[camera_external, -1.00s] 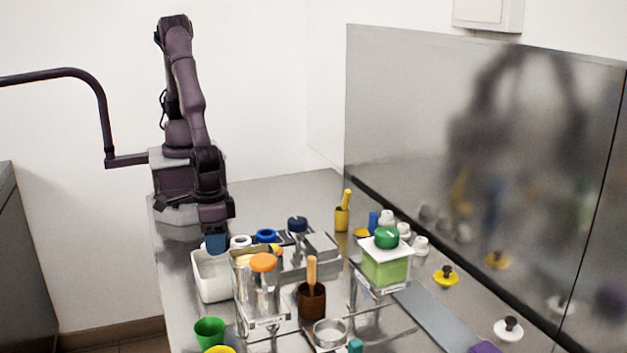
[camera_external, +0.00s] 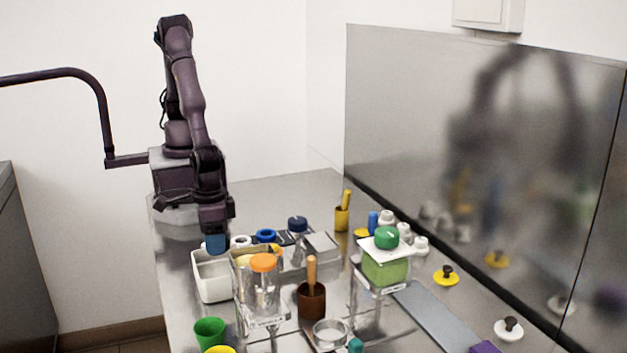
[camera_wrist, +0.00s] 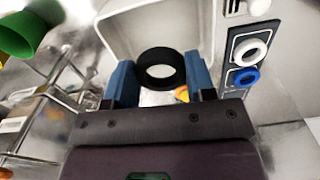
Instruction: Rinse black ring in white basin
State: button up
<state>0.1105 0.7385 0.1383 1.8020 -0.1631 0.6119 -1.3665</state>
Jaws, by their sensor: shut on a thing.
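The black ring (camera_wrist: 161,56) sits between the blue fingers of my gripper (camera_wrist: 161,80) in the wrist view, and the gripper is shut on it. The white basin (camera_wrist: 104,30) lies behind and below the ring, with its walls around it in that view. In the external view my gripper (camera_external: 215,243) points down at the back of the white basin (camera_external: 212,290). The ring is hidden there, and I cannot tell its exact height over the basin floor.
A dark panel with a white ring (camera_wrist: 252,54) and a blue ring (camera_wrist: 244,77) stands beside the basin. A green cup (camera_external: 209,332) stands in front. A green container (camera_external: 385,268) stands farther right.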

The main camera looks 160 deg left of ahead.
notch_tip(320, 180, up, 4)
dwell(0.6)
dwell(0.4)
